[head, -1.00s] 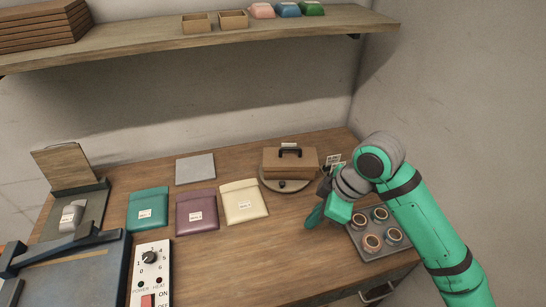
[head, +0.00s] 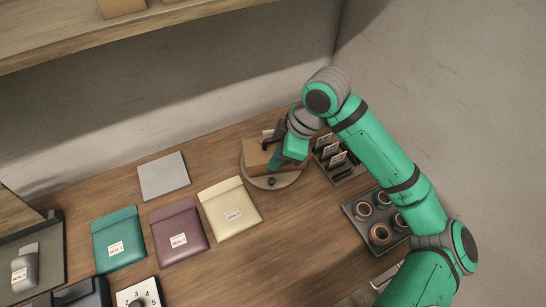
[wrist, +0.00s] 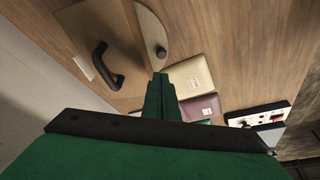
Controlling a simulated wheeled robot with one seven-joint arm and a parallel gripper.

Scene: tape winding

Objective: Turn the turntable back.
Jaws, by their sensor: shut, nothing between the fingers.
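The turntable (head: 255,177) is a round disc near the back of the bench, with a small dark knob (head: 271,182) at its front rim. A brown box (head: 257,155) with a black handle sits on it. My green gripper (head: 278,166) is by the box's right side in the head view and hides part of the box and disc. In the wrist view the gripper (wrist: 160,76) is shut and empty. Its fingertips appear just below the knob (wrist: 161,51), with the box (wrist: 95,40) and handle (wrist: 105,72) to the left. Whether anything is touched cannot be told.
Cream (head: 230,208), purple (head: 179,231) and teal (head: 119,238) pouches lie left of the turntable. A grey plate (head: 163,176) lies behind them. A card holder (head: 336,158) and a tray of rings (head: 350,210) stand to the right. Bare bench lies in front.

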